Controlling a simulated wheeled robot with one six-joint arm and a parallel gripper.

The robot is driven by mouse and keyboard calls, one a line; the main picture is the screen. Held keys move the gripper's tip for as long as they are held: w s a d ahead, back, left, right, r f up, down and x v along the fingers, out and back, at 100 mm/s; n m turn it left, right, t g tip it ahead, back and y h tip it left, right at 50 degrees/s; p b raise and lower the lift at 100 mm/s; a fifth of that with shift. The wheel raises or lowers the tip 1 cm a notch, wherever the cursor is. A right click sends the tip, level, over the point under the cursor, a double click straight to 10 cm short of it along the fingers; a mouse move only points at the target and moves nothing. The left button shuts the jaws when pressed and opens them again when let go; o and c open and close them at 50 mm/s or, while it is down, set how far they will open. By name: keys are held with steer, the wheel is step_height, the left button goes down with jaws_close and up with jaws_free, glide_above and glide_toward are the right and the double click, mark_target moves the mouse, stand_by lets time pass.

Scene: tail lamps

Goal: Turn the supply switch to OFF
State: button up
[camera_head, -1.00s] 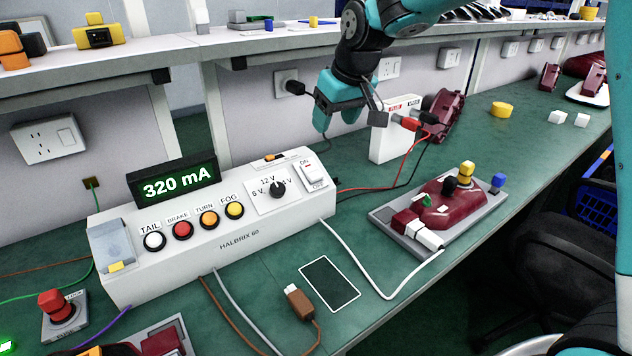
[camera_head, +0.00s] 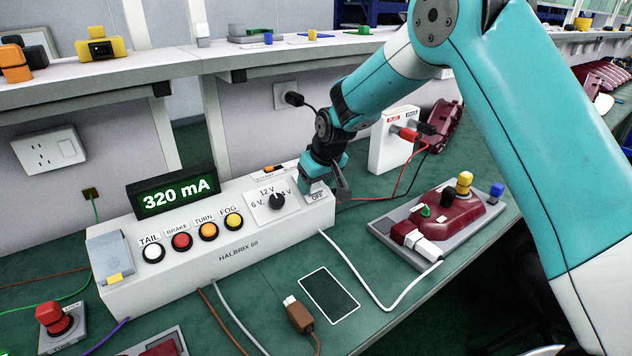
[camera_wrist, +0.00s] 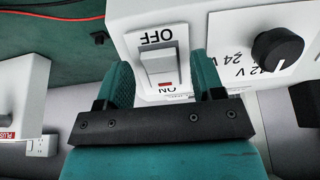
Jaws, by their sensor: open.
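The supply switch (camera_wrist: 160,63) is a white rocker with OFF and ON labels on the right end of the white tester box (camera_head: 240,245). In the wrist view it stands between the fingertips of my gripper (camera_wrist: 163,80), close to the ON end, where a red mark shows. I cannot tell whether the fingers touch it. My gripper (camera_head: 322,185) is open, with teal fingers, and points down at the box. In the head view it covers most of the switch; only the OFF label shows. The display (camera_head: 172,191) reads 320 mA.
A voltage knob (camera_head: 277,201) sits just left of the switch, with several coloured buttons farther left. A white supply block (camera_head: 385,148) with red and black plugs stands behind to the right. A maroon lamp (camera_head: 455,213) on a grey plate lies right of the box.

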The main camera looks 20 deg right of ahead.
steer(key=shift+w+f, duration=0.1)
steer(key=shift+f, duration=0.1)
steer(key=c, duration=0.9)
steer(key=shift+f+b, duration=0.25)
steer(key=shift+b, duration=0.35)
steer(key=shift+c, duration=0.2)
steer(key=shift+t+b, duration=0.6)
steer(key=shift+b, duration=0.05)
steer(key=shift+r, duration=0.15)
steer(key=o, duration=0.9)
steer(key=shift+o, duration=0.2)
steer(key=v, duration=1.7)
steer(key=shift+s+d, duration=0.25)
steer(key=shift+d, duration=0.05)
